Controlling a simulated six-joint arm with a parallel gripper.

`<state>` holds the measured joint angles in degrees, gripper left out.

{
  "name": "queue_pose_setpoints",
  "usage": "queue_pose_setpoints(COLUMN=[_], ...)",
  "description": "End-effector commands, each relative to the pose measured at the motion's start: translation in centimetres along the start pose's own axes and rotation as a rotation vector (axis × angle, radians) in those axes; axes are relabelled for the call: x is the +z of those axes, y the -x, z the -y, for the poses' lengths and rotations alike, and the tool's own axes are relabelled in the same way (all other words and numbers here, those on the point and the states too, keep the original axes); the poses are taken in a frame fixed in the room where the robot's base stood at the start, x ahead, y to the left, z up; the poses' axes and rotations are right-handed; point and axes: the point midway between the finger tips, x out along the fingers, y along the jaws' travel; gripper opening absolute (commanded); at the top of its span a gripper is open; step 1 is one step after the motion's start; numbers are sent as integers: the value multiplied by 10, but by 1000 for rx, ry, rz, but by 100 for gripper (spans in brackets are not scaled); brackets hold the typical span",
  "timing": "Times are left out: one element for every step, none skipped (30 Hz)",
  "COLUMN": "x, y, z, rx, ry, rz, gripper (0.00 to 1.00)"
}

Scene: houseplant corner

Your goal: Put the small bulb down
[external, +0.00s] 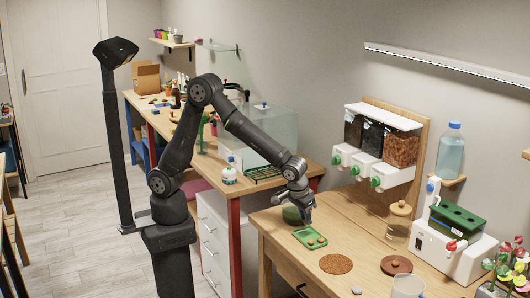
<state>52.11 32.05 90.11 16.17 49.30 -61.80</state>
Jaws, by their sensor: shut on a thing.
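My gripper (307,220) points down just above the back of a small green tray (301,231) on the wooden table. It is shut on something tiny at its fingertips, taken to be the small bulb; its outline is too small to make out. A few small orange-brown bulbs (311,241) lie in the tray. A round dark green object (291,214) stands just left of my gripper, partly behind it.
Dispensers (370,170) hang on the wall. A white machine (455,245) stands at the right. The table's front middle is fairly clear.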

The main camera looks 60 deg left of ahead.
Motion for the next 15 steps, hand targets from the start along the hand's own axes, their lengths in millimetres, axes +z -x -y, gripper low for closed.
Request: queue_pose_setpoints(x=[-8,-11,-15,-17,-19,-21,-22,-22,-22,-22,-20,-19,-17,-16,-15], y=[-9,-13,-17,-20,-22,-23,-24,-26,-28,-30,-33,-39,-43,-47,-53], z=[4,4,6,7,7,8,8,8,8,8,8,8,9,8,8], rx=[-3,-2,-1,-2,-2,-1,-1,0,0,0,-1,-2,-3,-2,-2], ry=[3,2,2,2,2,0,0,-1,-1,-2,-2,-2,-2,-2,-2], rz=[2,1,1,1,1,1,0,0,0,0,1,2,2,1,1], gripper=[0,0,0,0,0,0,0,0,0,0,0,0,0,0,0])
